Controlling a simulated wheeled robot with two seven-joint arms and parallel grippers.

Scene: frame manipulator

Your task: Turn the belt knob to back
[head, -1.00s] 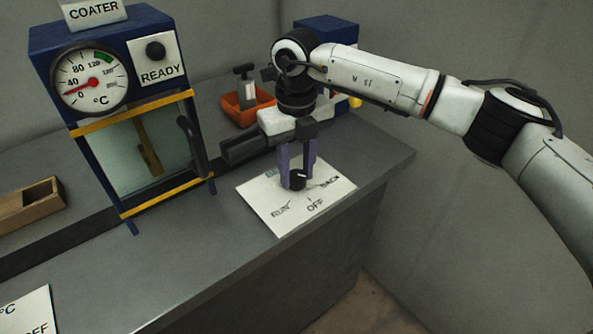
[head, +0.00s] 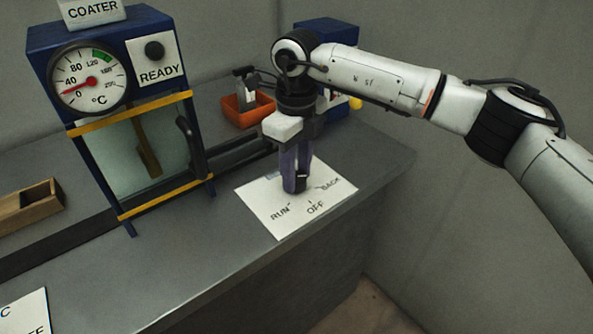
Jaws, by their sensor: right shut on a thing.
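The belt knob (head: 301,184) is a small black knob on a white plate (head: 270,215) marked RUN, OFF and BACK, lying on the grey counter. My right gripper (head: 296,183) points down over the plate. Its purple fingers are shut on the knob and hide most of it. My left gripper is not in view.
The blue coater (head: 110,110) with a dial and a READY lamp stands left of the plate. A dark belt runs through it. An orange bin (head: 245,112) stands behind my gripper. A wooden box (head: 30,207) is at the left.

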